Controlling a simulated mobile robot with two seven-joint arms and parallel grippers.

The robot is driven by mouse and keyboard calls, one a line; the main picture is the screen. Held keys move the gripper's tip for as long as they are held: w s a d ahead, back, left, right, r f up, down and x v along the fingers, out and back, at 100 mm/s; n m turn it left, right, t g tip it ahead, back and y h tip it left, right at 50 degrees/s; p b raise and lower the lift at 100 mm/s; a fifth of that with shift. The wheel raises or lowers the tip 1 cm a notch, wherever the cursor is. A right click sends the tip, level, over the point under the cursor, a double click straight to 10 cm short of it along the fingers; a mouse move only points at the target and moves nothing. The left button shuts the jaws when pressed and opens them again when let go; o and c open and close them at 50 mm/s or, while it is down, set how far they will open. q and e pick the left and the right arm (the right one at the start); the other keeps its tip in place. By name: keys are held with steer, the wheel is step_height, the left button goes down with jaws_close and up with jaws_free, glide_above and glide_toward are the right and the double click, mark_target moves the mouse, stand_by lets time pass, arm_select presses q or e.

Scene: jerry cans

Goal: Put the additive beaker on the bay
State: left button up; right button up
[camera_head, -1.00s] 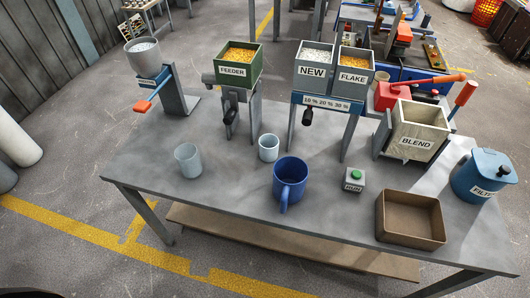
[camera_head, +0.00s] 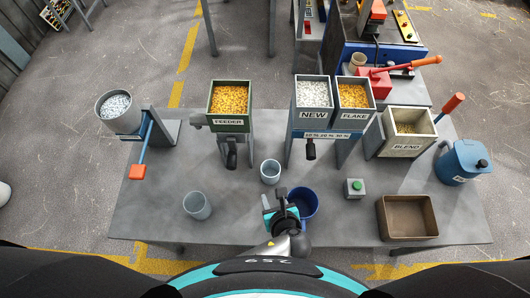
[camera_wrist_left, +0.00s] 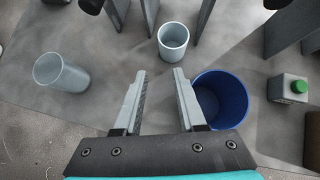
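Two pale grey beakers stand upright on the grey table: a wider, glassy one (camera_head: 198,206) at left, also in the left wrist view (camera_wrist_left: 62,72), and a smaller one (camera_head: 270,171) near the middle, also in the left wrist view (camera_wrist_left: 173,41). No label shows which is the additive beaker, and no bay is marked. My left gripper (camera_head: 279,197) is over the front of the table, just in front of the smaller beaker. In the left wrist view its fingers (camera_wrist_left: 158,92) are apart and empty, the smaller beaker beyond their tips. My right gripper is not seen.
A blue mug (camera_head: 303,204) stands close beside the left gripper's right finger. Behind are the FEEDER hopper (camera_head: 230,122), NEW hopper (camera_head: 312,115) and FLAKE hopper (camera_head: 354,115). A green-button box (camera_head: 354,187), brown tray (camera_head: 407,240) and blue canister (camera_head: 455,165) are at right.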

arm_select(q)
steer(key=shift+w+a+r+b+x, duration=0.1)
steer(key=shift+w+r+b+x, duration=0.1)
steer(key=shift+b+x, duration=2.2)
steer(key=shift+w+a+r+b+x, duration=0.1)
steer(key=shift+a+r+b+x, duration=0.05)
steer(key=shift+b+x, duration=2.3)
steer(key=shift+w+a+r+b+x, duration=0.1)
steer(key=shift+w+r+b+x, duration=0.1)
steer(key=shift+b+x, duration=2.2)
steer(key=shift+w+f, duration=0.1)
steer(key=c, duration=0.6)
jaws_close()
steer(key=shift+s+f, duration=0.15)
steer(key=shift+s, duration=0.05)
